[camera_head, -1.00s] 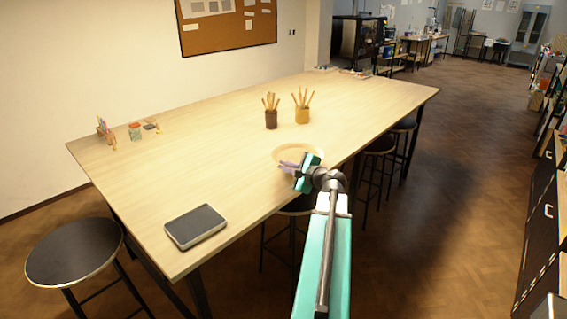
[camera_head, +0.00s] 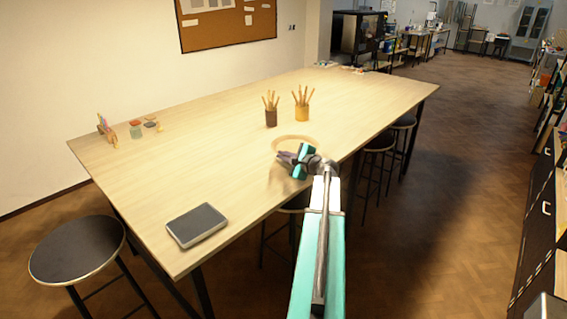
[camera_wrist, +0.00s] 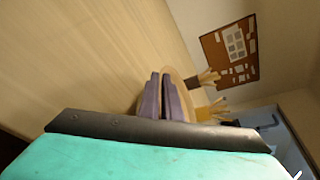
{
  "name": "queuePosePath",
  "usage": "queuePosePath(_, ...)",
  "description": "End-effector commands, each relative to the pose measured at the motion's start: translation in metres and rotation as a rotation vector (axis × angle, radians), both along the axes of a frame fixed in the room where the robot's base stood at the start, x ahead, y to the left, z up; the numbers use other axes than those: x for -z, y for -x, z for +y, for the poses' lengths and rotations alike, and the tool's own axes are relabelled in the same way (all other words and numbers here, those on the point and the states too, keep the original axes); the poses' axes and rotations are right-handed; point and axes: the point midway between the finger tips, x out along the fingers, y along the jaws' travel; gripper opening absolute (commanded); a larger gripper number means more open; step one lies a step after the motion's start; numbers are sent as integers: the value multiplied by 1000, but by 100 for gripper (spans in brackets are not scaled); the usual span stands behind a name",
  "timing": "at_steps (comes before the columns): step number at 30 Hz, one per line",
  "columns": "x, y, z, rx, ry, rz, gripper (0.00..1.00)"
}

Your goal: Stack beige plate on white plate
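The beige plate (camera_head: 296,138) shows in the camera_head view near the right long edge of the table, partly hidden by my gripper (camera_head: 283,157). In the camera_wrist view the plate (camera_wrist: 184,84) is a beige rim at and behind the fingertips of my gripper (camera_wrist: 160,76). The two dark fingers are close together, with the near rim of the plate between them. The plate appears raised a little above the table. I cannot make out a white plate in either view.
The long wooden table (camera_head: 170,185) has much free room. Two pencil cups, one brown (camera_head: 271,118) and one yellow (camera_head: 302,113), stand beyond the plate. A grey tablet-like slab (camera_head: 197,225) lies at the near edge. Stools (camera_head: 77,248) stand around the table.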

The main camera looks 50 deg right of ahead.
Motion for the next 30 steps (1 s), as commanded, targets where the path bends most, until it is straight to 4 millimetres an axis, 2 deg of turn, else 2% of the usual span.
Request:
queuePosePath(8, -1, -1, -1, 1, 2, -1, 0)
queuePosePath(13, -1, -8, -9, 0, 0, -1, 0)
queuePosePath(24, 32, -6, -7, 0, 1, 0, 0)
queuePosePath(30, 35, -6, -6, 1, 2, -1, 0)
